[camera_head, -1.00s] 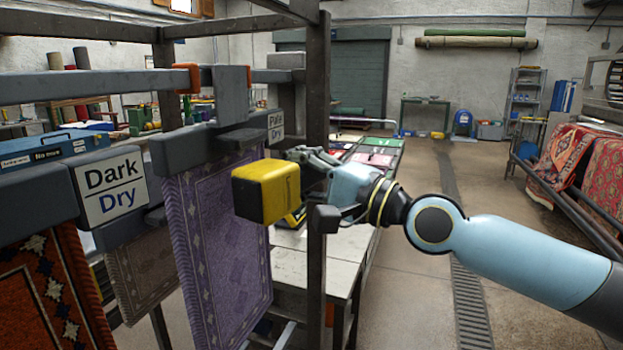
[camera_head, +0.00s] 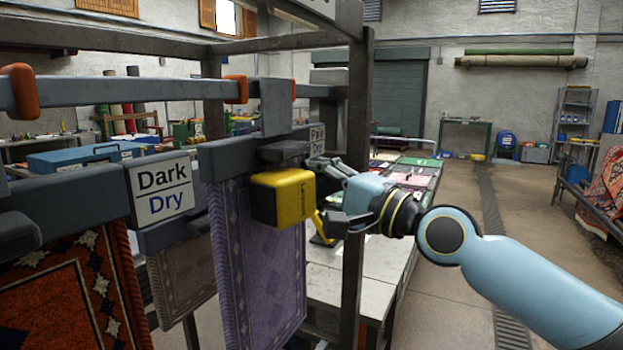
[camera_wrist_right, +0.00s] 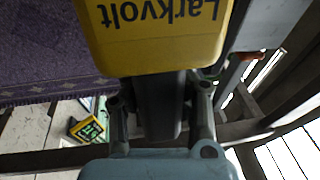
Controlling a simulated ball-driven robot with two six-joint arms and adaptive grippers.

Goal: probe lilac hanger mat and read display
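The lilac mat (camera_head: 258,270) hangs from a grey hanger bar (camera_head: 228,157); it also shows at the upper left of the right wrist view (camera_wrist_right: 40,50). My right gripper (camera_head: 330,195) is shut on the dark handle of a yellow probe (camera_head: 283,197), marked "Larkvolt" in the wrist view (camera_wrist_right: 160,30). The probe is in front of the mat's upper part, just below the bar; I cannot tell whether it touches. A small yellow-framed device with a green display (camera_wrist_right: 88,128) is below; its reading is too small to tell. My left gripper is not in view.
A dark rack post (camera_head: 355,200) stands close to my right gripper. A pale table (camera_head: 385,265) is behind; open floor lies right.

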